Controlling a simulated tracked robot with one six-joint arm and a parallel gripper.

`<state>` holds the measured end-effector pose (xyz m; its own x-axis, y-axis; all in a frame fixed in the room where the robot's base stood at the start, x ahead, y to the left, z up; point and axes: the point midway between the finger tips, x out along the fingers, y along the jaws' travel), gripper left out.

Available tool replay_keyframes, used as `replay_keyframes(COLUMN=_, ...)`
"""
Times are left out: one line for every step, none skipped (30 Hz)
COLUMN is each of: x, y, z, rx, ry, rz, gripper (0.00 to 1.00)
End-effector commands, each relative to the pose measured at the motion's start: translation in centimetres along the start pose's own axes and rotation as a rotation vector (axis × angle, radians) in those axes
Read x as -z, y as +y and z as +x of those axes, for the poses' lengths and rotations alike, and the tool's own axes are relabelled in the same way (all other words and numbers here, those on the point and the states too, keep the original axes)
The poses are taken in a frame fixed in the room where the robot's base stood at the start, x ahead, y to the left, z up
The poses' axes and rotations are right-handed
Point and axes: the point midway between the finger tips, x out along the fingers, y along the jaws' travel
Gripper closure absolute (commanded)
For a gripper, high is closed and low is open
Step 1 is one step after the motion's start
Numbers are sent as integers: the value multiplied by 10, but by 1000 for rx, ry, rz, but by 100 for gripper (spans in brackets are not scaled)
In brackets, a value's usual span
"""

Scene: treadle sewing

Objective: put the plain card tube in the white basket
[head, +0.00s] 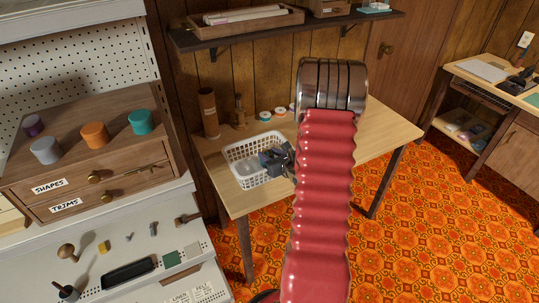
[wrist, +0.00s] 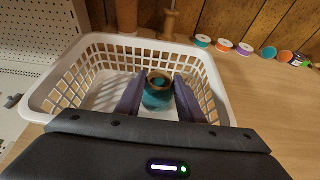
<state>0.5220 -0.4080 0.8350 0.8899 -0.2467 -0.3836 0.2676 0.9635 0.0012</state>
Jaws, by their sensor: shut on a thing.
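The white basket (head: 234,153) is a lattice-sided container on the wooden table; it fills the middle of the wrist view (wrist: 52,88). My gripper (head: 268,160) is over the basket's right part in the head view. In the wrist view my gripper (wrist: 158,95) is shut on a short round piece (wrist: 157,100), teal with a brown ring-shaped rim and dark hollow, seen against the basket's inside. I cannot tell whether it touches the basket floor. A tall brown card-like tube (head: 208,112) stands upright behind the basket and shows partly in the wrist view (wrist: 127,16).
A wooden spool-like piece (head: 240,112) stands behind the basket. Several coloured thread spools (head: 265,115) line the table's back. A dark shelf (head: 280,34) hangs above. The table's right side (head: 388,135) is clear. A pegboard cabinet with drawers (head: 95,185) stands left.

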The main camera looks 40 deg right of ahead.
Motion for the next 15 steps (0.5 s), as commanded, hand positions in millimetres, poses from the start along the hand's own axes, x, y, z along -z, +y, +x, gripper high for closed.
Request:
replay_keyframes(x=0, y=0, z=0, rx=0, ry=0, rz=0, gripper=86)
replay_keyframes(x=0, y=0, z=0, rx=0, ry=-1, rz=0, gripper=86)
replay_keyframes(x=0, y=0, z=0, rx=0, ry=-1, rz=0, gripper=86)
replay_keyframes(x=0, y=0, z=0, rx=0, ry=-1, rz=0, gripper=86)
replay_keyframes(x=0, y=0, z=0, rx=0, ry=-1, rz=0, gripper=86)
replay_keyframes(x=0, y=0, z=0, rx=0, ry=-1, rz=0, gripper=86)
replay_keyframes(x=0, y=0, z=0, rx=0, ry=-1, rz=0, gripper=86)
replay_keyframes(x=0, y=0, z=0, rx=0, ry=0, rz=0, gripper=86)
replay_keyframes(x=1, y=0, z=0, rx=0, ry=0, rz=0, gripper=86)
replay_keyframes(x=2, y=0, z=1, rx=0, ry=0, rz=0, gripper=86)
replay_keyframes(x=2, y=0, z=1, rx=0, ry=0, rz=0, gripper=65)
replay_keyframes(x=2, y=0, z=1, rx=0, ry=0, rz=0, gripper=62)
replay_keyframes(x=2, y=0, z=1, rx=0, ry=0, rz=0, gripper=60)
replay_keyframes(x=2, y=0, z=1, rx=0, ry=0, rz=0, gripper=58)
replay_keyframes(x=2, y=0, z=1, rx=0, ry=0, rz=0, gripper=55)
